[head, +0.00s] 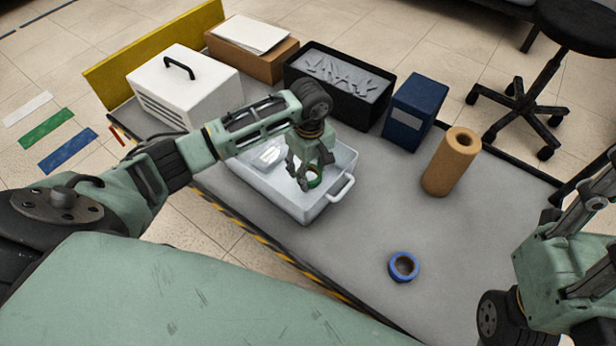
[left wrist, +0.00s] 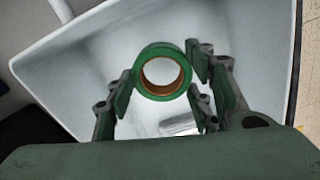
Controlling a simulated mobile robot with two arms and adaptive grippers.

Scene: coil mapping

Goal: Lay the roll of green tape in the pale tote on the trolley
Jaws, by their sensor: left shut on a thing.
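The pale tote (head: 338,195) stands on the grey trolley top (head: 375,220). My left gripper (head: 311,183) points down over the tote's right part. It is shut on the roll of green tape (head: 315,177), and its fingers partly hide the roll in the head view. In the left wrist view the green roll (left wrist: 162,72) sits between the fingers, with its brown core showing and the white tote (left wrist: 250,60) behind it. Whether the roll touches the tote floor I cannot tell. Of my right arm only links show at the right edge; its gripper is out of view.
A pale item (head: 268,156) lies in the tote. A blue tape roll (head: 403,267) lies near the front, and a brown cylinder (head: 451,162) stands right. A blue box (head: 414,105), black bin (head: 338,92), white case (head: 184,88) and cardboard box (head: 251,50) line the back.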

